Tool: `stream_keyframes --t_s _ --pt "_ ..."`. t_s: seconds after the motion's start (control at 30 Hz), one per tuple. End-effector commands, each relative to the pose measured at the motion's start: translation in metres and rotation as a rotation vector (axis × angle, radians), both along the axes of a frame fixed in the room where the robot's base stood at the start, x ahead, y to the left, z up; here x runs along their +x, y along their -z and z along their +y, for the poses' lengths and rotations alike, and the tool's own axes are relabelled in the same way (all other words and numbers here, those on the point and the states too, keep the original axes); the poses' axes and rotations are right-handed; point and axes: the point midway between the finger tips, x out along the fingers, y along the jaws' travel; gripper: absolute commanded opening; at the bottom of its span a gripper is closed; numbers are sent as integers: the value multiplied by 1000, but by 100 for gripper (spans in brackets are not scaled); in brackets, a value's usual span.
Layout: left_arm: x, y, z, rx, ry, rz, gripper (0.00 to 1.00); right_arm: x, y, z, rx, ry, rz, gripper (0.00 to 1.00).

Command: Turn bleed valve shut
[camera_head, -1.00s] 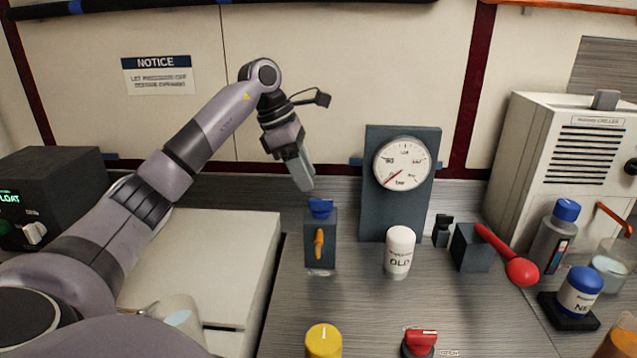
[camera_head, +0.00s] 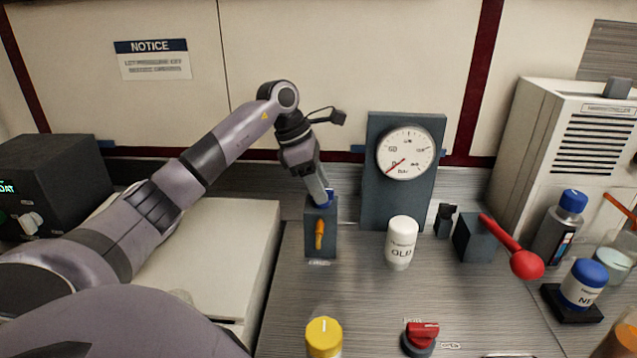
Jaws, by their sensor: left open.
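A dark grey block (camera_head: 312,245) stands on the bench with a blue knob (camera_head: 331,195) on top and an orange lever (camera_head: 320,234) pointing roughly upright on its front. A label under it is too small to read, so I cannot be sure it is the bleed valve. My left gripper (camera_head: 322,199) points down at the blue knob and partly hides it. Its jaws are open; the gap between the fingers does not show clearly, and contact with the knob cannot be told. My right gripper is out of view.
A pressure gauge (camera_head: 406,153) on an upright panel stands to the right, its red needle at lower left. A white OLD bottle (camera_head: 401,243), a red-ball lever (camera_head: 526,264), a red knob (camera_head: 422,335) and a yellow cap (camera_head: 324,337) are nearby. The bench between is clear.

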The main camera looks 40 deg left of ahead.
Motion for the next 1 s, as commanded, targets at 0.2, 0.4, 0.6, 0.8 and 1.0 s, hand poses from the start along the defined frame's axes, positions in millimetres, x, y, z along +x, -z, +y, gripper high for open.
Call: stream_keyframes --t_s 0.2,0.4,0.6,0.8,1.0 --pt "0 0 0 0 0 0 33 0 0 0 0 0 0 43" --pt "0 0 0 0 0 0 0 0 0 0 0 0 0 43" --pt "0 0 0 0 -13 0 0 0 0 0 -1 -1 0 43" --pt "-1 0 0 1 -82 0 0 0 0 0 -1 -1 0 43" --pt "-2 0 -1 2 -226 0 0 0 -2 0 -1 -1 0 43"
